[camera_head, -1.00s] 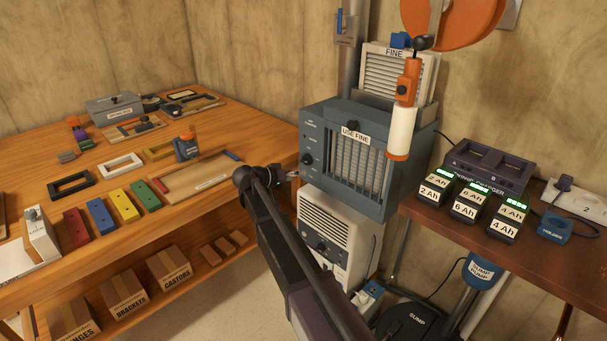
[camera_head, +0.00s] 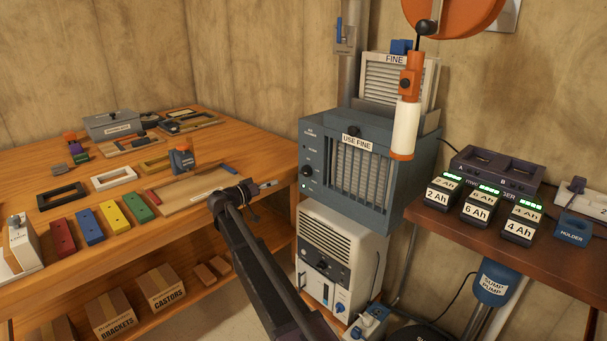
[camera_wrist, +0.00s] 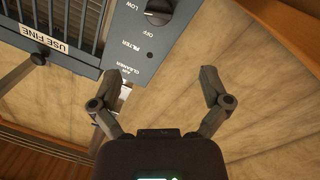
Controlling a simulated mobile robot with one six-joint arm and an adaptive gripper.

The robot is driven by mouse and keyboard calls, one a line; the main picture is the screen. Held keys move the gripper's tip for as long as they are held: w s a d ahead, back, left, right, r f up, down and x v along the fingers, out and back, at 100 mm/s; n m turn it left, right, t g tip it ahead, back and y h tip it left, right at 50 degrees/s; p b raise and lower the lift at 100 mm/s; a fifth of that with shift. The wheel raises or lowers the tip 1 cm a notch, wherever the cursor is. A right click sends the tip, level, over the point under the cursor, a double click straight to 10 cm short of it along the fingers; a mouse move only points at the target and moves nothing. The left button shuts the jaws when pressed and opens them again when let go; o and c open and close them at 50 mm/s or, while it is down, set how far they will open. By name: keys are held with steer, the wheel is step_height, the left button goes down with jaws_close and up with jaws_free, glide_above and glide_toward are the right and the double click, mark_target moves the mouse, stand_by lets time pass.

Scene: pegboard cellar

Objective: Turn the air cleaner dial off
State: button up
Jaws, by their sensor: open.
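The blue-grey air cleaner (camera_head: 322,146) has a front grille labelled USE FINE and a control strip down its left side. Its dark round dial (camera_head: 307,171) is on that strip, with a small green light below it. In the wrist view, the dial (camera_wrist: 158,12) is at the top edge, partly cut off, near the LOW and OFF labels. The exact pointer setting is too small to tell. My gripper (camera_head: 266,186) is left of the air cleaner, apart from the dial. In the wrist view, my gripper (camera_wrist: 159,74) is open and empty, its fingers spread below the control strip.
A white unit (camera_head: 338,228) with knobs stands below the air cleaner. The workbench (camera_head: 120,215) at left holds coloured blocks and frames. An orange-and-white tool (camera_head: 404,115) hangs before the cleaner's right side. A shelf (camera_head: 420,213) with batteries is at right.

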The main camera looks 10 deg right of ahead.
mark_target(302, 172)
steer(key=x, duration=1.3)
steer(key=shift+w+d, duration=0.15)
steer(key=shift+d, duration=0.2)
steer(key=c, duration=1.1)
steer(key=shift+d, duration=0.25)
steer(key=shift+a, duration=0.25)
